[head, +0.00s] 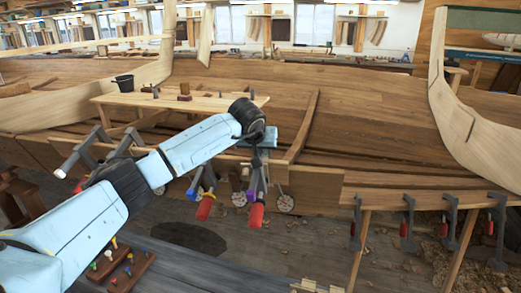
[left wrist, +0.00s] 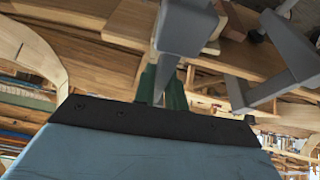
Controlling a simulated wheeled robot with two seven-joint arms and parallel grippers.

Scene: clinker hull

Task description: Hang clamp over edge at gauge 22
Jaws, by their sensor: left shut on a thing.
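My left gripper (head: 259,143) points down beside the hull plank edge in the head view. It is shut on a grey clamp (head: 257,213) with a red handle and a purple band, which hangs upright below it. In the left wrist view the green fingers (left wrist: 164,88) close around the grey clamp bar (left wrist: 183,32). Another clamp (head: 205,207) with a red handle and a blue band hangs just left of it. Round white gauges (head: 286,202) sit along the edge near the held clamp; their numbers are too small to read. My right gripper is not in view.
Several red-handled clamps (head: 406,222) hang from the plank edge at the right. Grey clamps (head: 78,160) stick out at the left. A wooden bench (head: 120,99) bears a bucket and small tools. A peg block (head: 130,268) lies at the lower left.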

